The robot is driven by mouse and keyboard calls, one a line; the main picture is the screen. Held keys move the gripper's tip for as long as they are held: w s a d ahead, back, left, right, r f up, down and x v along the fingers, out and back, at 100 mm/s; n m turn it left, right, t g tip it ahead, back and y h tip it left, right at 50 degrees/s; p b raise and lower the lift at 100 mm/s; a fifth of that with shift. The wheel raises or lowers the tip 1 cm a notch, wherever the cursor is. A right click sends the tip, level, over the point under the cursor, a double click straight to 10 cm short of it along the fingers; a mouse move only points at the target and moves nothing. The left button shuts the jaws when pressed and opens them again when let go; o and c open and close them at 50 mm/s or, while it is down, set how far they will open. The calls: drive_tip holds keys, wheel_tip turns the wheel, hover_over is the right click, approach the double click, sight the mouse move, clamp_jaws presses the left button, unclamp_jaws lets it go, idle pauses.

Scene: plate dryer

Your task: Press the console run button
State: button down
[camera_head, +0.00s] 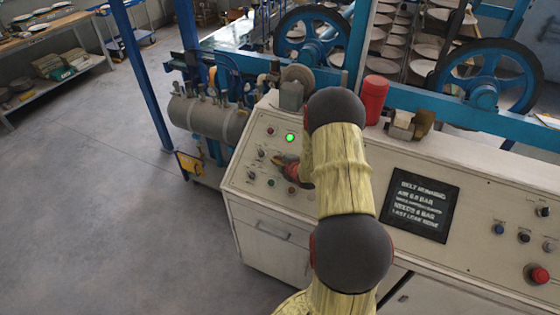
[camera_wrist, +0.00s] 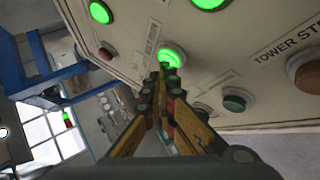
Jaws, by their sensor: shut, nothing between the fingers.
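The cream console (camera_head: 262,222) has a sloped panel with small buttons and knobs. In the wrist view, a lit green button (camera_wrist: 172,54) is right at the tips of my gripper (camera_wrist: 168,72). The tips overlap its lower edge, and I cannot tell whether they touch it. A label beside it is too blurred to read surely. My gripper is shut and empty. In the head view, my gripper (camera_head: 284,161) is low over the panel's left part, partly hidden by my arm. A lit green button (camera_head: 290,137) shows just above it there. I cannot tell which button is the run button.
The wrist view shows more lit green buttons (camera_wrist: 100,12), a dark green button (camera_wrist: 234,102), and a reddish button (camera_wrist: 306,74) by a "TOWER" label. A dark display (camera_head: 422,204) appears to read "BELT RUNNING". A red mushroom button (camera_head: 538,274) is far right. A red cylinder (camera_head: 374,99) stands behind.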

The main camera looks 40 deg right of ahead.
drive_tip(key=shift+r, duration=0.1)
drive_tip(key=shift+s+a+r, duration=0.2)
drive_tip(key=shift+a+r, duration=0.15)
drive_tip(key=shift+r, duration=0.3)
drive_tip(key=r, duration=0.1)
drive_tip(key=a+r+p, duration=0.1)
drive_tip(key=r, duration=0.1)
drive_tip(key=s+a+r, duration=0.1)
drive_tip(key=shift+a+r+p, duration=0.2)
drive_tip(key=shift+p, duration=0.15)
idle(1.2)
